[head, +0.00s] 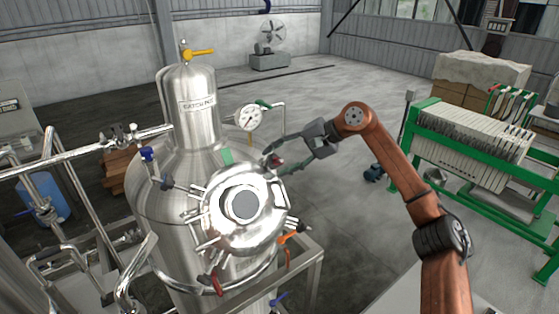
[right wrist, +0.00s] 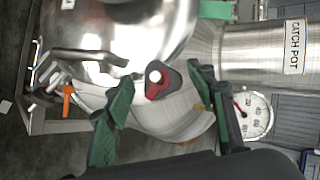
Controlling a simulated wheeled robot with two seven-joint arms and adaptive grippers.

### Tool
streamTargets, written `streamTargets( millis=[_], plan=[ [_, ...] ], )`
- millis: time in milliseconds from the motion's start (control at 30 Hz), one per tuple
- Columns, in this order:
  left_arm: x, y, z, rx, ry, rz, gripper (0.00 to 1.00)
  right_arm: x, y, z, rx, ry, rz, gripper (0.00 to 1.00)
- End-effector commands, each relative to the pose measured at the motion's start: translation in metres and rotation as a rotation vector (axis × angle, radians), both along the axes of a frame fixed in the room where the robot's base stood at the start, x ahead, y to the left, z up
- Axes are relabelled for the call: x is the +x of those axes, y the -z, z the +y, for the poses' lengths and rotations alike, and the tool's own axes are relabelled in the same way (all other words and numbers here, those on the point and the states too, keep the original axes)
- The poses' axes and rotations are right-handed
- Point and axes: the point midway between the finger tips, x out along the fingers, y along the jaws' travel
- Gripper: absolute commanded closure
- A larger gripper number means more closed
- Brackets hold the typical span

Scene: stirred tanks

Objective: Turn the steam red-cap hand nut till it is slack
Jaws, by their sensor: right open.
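The steel vessel (head: 165,200) has a bright domed lid (head: 243,208) ringed by several hand nuts and handles. A red-cap hand nut (right wrist: 158,82), red with a pale round end, shows in the right wrist view at the lid's edge. My right gripper (head: 273,160) is open at the far right edge of the lid. In the right wrist view its green fingers lie on either side of the red-cap nut, with gaps visible; contact cannot be told. In the head view the fingers largely hide this nut. My left gripper is not in view.
The catch pot column (head: 197,105) and a pressure gauge (head: 249,118) stand close behind the gripper. Orange (head: 292,236) and red (head: 216,284) handles stick out near the lid's front. A green-framed filter press (head: 470,150) stands at right. Open floor lies between.

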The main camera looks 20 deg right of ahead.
Motion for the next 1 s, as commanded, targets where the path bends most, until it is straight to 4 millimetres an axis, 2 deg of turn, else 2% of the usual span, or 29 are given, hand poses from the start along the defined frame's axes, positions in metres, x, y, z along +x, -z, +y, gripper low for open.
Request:
streamTargets(
  millis=[267, 700, 1000],
  plan=[
    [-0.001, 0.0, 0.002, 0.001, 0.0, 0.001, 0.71, -0.007, -0.011, -0.012, 0.0, 0.002, -0.002, 0.49],
    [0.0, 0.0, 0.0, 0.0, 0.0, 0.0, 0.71, -0.042, -0.062, -0.069, 0.001, 0.001, 0.0, 0.49],
    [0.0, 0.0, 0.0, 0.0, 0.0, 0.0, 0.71, -0.05, -0.074, -0.082, 0.0, 0.0, 0.0, 0.49]
  ],
)
